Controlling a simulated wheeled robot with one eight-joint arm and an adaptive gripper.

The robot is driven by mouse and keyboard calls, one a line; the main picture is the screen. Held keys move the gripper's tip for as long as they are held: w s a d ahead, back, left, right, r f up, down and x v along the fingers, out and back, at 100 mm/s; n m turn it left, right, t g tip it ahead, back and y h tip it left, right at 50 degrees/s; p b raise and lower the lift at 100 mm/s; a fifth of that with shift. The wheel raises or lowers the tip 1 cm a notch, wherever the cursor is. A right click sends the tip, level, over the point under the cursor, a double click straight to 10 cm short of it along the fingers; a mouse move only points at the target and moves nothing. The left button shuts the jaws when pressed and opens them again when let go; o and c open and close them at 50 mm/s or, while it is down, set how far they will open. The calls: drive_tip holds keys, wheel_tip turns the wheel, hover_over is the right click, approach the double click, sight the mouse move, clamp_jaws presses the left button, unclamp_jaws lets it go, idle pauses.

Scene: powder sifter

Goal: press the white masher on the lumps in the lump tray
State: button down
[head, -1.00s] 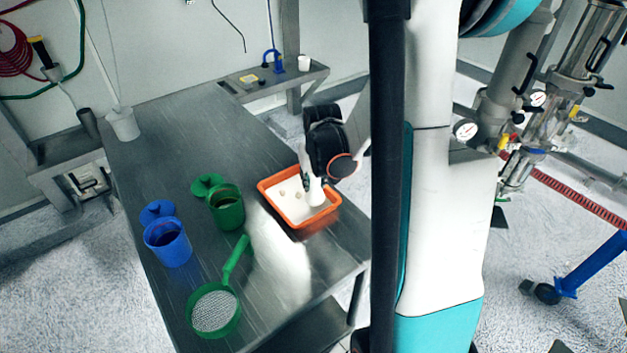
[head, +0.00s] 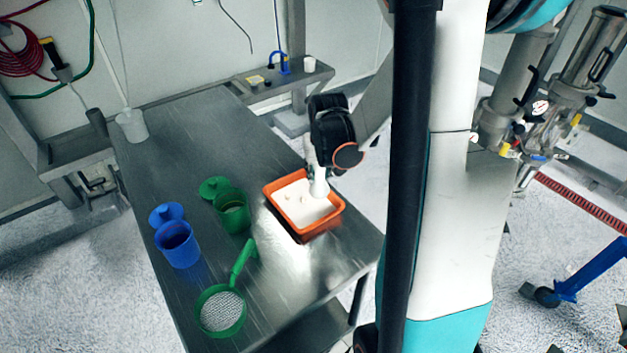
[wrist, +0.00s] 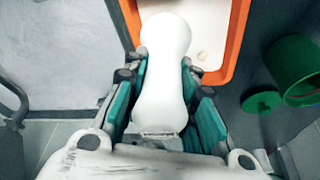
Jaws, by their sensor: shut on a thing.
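The orange lump tray (head: 334,221) sits on the steel table near its right edge in the head view, with white powder (head: 303,207) inside. A few small pale lumps (head: 290,198) lie in the powder; one lump also shows in the wrist view (wrist: 202,55). My gripper (head: 314,170) is shut on the white masher (head: 319,187), which points down over the tray's far right part. In the wrist view the masher (wrist: 162,85) lies between the teal finger pads of my gripper (wrist: 165,85). I cannot tell whether its foot touches the powder.
A green container (head: 233,222) with its lid (head: 214,187) stands left of the tray. A blue container (head: 178,256) and blue lid (head: 166,213) are farther left. A green sieve (head: 222,312) lies at the near end. A white cup (head: 131,125) stands at the far left corner.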

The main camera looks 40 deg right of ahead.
drive_tip(key=b, duration=0.7)
hover_over(287, 196)
drive_tip(key=shift+s+f+b, duration=0.1)
drive_tip(key=shift+f+b, duration=1.65)
drive_tip(key=shift+f, duration=1.45)
drive_tip(key=shift+f+b, duration=0.45)
drive_tip(key=shift+f, duration=0.15)
drive_tip(key=shift+r, duration=0.1)
wheel_tip(287, 196, up, 7)
drive_tip(key=p, duration=0.5)
drive_tip(key=shift+r, duration=0.2)
